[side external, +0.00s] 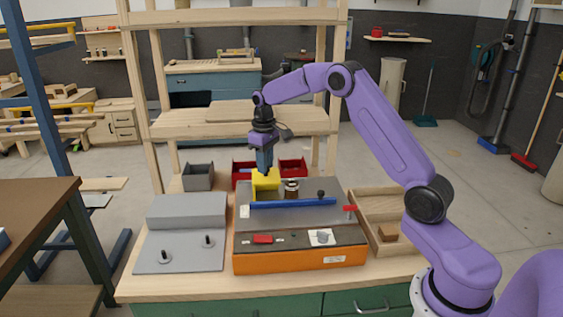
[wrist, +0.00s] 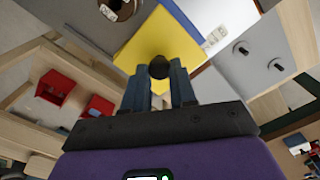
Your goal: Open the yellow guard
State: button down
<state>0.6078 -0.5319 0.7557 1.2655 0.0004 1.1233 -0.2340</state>
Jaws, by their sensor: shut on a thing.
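The yellow guard (side external: 265,184) stands at the back left of the grey top of an orange-sided machine (side external: 300,262). In the wrist view the guard (wrist: 158,40) is a yellow plate with a dark round knob (wrist: 159,67). My gripper (side external: 265,166) points down onto the guard from above. In the wrist view its two blue fingers (wrist: 159,80) are closed on the dark knob, one on each side. How far the guard is swung open I cannot tell.
A blue bar (side external: 293,204) runs across the machine top, with a brown and silver cylinder (side external: 291,188) behind it. A red lever (side external: 350,208) is at the right. Red bins (side external: 292,168) and a grey bin (side external: 198,177) stand behind. A grey plate with two pegs (side external: 180,258) lies left.

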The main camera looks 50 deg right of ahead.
aim_at(259, 175)
jog(key=shift+w+a, duration=0.7)
jog(key=shift+w, duration=0.05)
jog(key=c, duration=0.9)
grip_release()
notch_tip(259, 175, up, 18)
jog(key=shift+f, duration=0.25)
